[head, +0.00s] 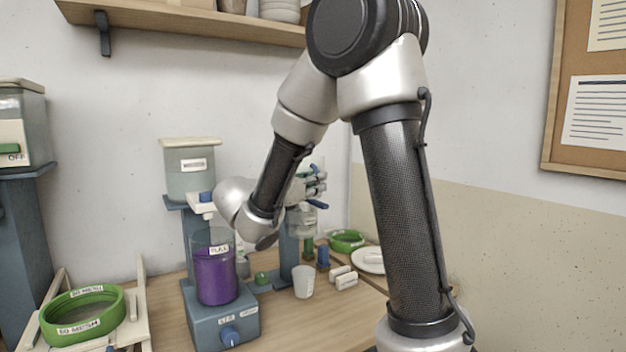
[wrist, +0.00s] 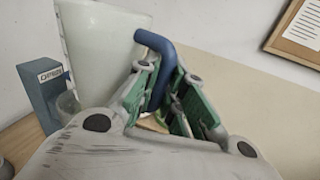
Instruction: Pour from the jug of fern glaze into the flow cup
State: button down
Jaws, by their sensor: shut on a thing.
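My gripper (head: 312,184) is above the back of the bench. In the wrist view my gripper (wrist: 168,98) has its green-padded fingers closed around the blue handle of a tall, pale translucent jug (wrist: 95,50). The jug is off the bench, and its contents and label are not readable. In the head view I cannot clearly make out the jug's body at the gripper. A small clear vessel (head: 302,221), which may be the flow cup, is just below the gripper by a blue stand. A clear vessel (wrist: 68,106) also shows beside a labelled blue post in the wrist view.
A mixer with a purple-filled clear container (head: 216,275) stands in front left of the gripper. A white cup (head: 303,281), white blocks (head: 343,277) and a green ring (head: 346,240) are on the bench. A green sieve (head: 82,315) is at left. A shelf (head: 180,22) hangs above.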

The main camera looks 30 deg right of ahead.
jog(key=shift+f, duration=1.35)
jog(key=shift+s+a+r+n+y, duration=0.15)
jog(key=shift+r+n+y, duration=0.1)
jog(key=shift+r, duration=0.15)
jog(key=shift+s+d+r+n+y, duration=0.1)
jog(key=shift+s+r+n+y, duration=0.05)
jog(key=shift+r+n, duration=0.15)
notch_tip(320, 180, up, 2)
jog(key=shift+s+a+n+g+y, duration=0.1)
jog(key=shift+n+g+y, duration=0.4)
jog(key=shift+n, duration=0.25)
jog(key=shift+f+n+y, duration=0.3)
jog(key=shift+f+n, duration=0.1)
jog(key=shift+f, duration=0.6)
